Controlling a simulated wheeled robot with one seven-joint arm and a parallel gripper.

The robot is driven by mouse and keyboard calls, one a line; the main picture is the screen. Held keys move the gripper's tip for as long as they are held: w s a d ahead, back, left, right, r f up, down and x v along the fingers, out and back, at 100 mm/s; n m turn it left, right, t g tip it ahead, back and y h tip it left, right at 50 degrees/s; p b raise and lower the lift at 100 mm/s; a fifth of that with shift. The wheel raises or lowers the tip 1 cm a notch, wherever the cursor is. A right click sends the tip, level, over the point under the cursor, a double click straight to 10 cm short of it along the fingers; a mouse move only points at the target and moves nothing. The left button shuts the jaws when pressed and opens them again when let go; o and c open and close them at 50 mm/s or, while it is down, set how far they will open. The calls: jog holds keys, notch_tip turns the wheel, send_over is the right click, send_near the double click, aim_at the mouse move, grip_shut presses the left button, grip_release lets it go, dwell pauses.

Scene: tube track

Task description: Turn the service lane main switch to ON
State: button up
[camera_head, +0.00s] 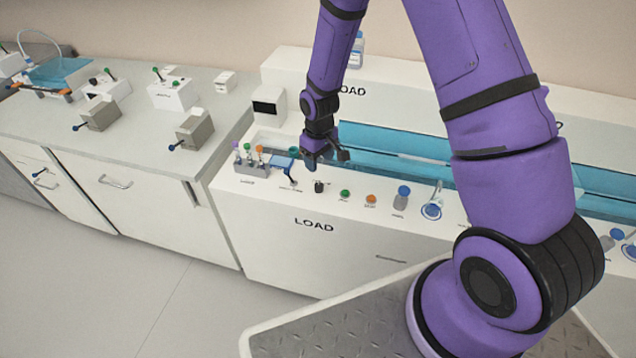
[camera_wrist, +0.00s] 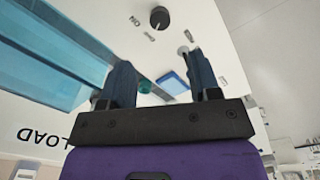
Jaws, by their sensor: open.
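A round black knob (camera_wrist: 160,18) with small print beside it sits on a white surface in the wrist view. One label reads as an upside-down ON. In the head view a dark knob (camera_head: 319,187) stands on the front ledge of the white LOAD bench, just below my gripper (camera_head: 324,158). My gripper also shows in the wrist view (camera_wrist: 158,60), its two fingers spread, with nothing held. The knob lies beyond the fingertips there, apart from them.
A green button (camera_head: 345,194), an orange button (camera_head: 371,200) and a blue-capped bottle (camera_head: 402,197) stand right of the knob. A blue-handled piece (camera_head: 288,165) and a rack of coloured tubes stand left. A blue trough (camera_head: 395,143) runs behind. Another counter (camera_head: 60,115) carries several boxes.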

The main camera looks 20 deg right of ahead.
aim_at(319, 185)
notch_tip(319, 185, down, 11)
jog(key=shift+r, duration=0.1)
dwell(0.5)
jog(key=c, duration=0.9)
jog(key=shift+c, duration=0.2)
jog(key=shift+m, duration=0.3)
jog(key=m, duration=0.3)
jog(key=shift+m, duration=2.6)
